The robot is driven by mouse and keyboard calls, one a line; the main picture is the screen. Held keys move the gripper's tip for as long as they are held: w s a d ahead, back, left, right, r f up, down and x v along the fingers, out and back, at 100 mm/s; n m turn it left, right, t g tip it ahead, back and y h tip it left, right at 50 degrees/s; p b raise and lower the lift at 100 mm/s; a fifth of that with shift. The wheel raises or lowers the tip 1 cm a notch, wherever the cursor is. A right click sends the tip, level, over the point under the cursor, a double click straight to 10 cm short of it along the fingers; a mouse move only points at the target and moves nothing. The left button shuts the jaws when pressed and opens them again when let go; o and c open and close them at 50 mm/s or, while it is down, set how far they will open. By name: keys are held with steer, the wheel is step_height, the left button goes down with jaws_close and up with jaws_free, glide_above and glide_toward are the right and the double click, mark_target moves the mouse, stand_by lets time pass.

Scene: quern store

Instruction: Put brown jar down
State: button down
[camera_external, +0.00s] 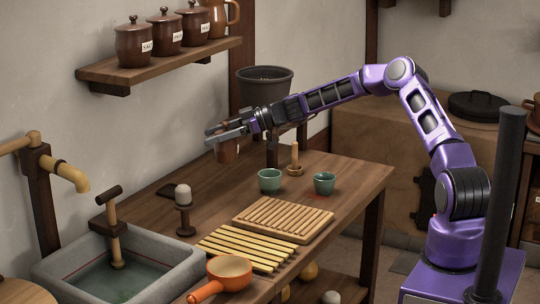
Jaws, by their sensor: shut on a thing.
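My gripper (229,132) is shut on a brown jar (228,151) and holds it near the wall, over the back left part of the wooden table (345,172). The jar hangs below the fingers, and its upper part is partly hidden by them. I cannot tell how far its bottom is above the table, but no contact shows.
Two green cups (269,181), a slatted wooden tray (283,220), a yellow slatted rack (250,250) and an orange-handled pan (229,271) stand on the table. A stone sink (180,248) is at front left. A wall shelf (165,64) holds labelled jars. Bare table lies left of the cups.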

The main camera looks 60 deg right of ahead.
step_height(320, 180, down, 13)
steer(key=shift+a+r+b, duration=0.1)
steer(key=shift+b, duration=0.2)
stand_by(0.4)
jaws_free()
steer(key=shift+f, duration=0.2)
steer(key=shift+r, duration=0.1)
steer(key=shift+s+r, duration=0.1)
steer(key=v, duration=1.2)
